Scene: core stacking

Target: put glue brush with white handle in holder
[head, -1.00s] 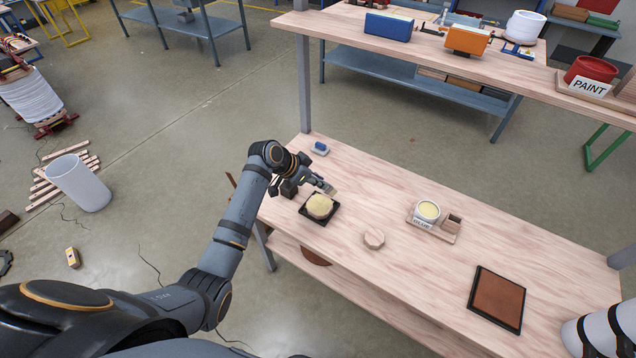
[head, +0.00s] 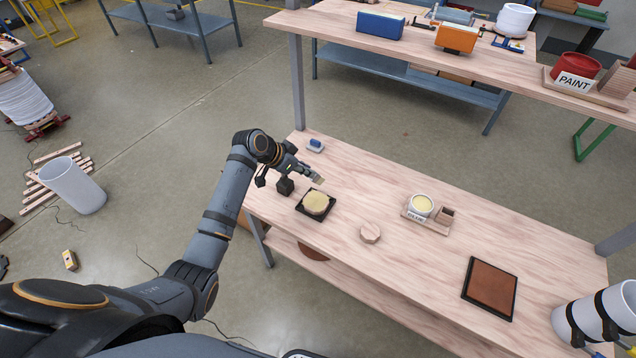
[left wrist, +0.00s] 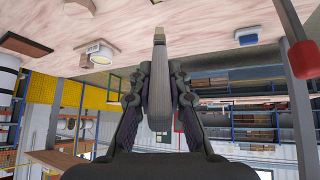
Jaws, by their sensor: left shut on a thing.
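My left gripper (head: 297,170) is shut on the glue brush, seen in the head view just beyond the round yellow piece. In the left wrist view, the brush's pale handle (left wrist: 158,100) lies between the fingers and its bristle end (left wrist: 159,36) points away from the gripper. The bristle end (head: 318,179) also shows in the head view, apart from the yellow piece. A small wooden holder (head: 447,213) stands beside the white glue tub (head: 421,205) on a wooden base, to the right of the gripper. My right gripper is not in view.
The round yellow piece (head: 316,203) lies on a black square pad. The upper shelf (head: 400,50) runs behind.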

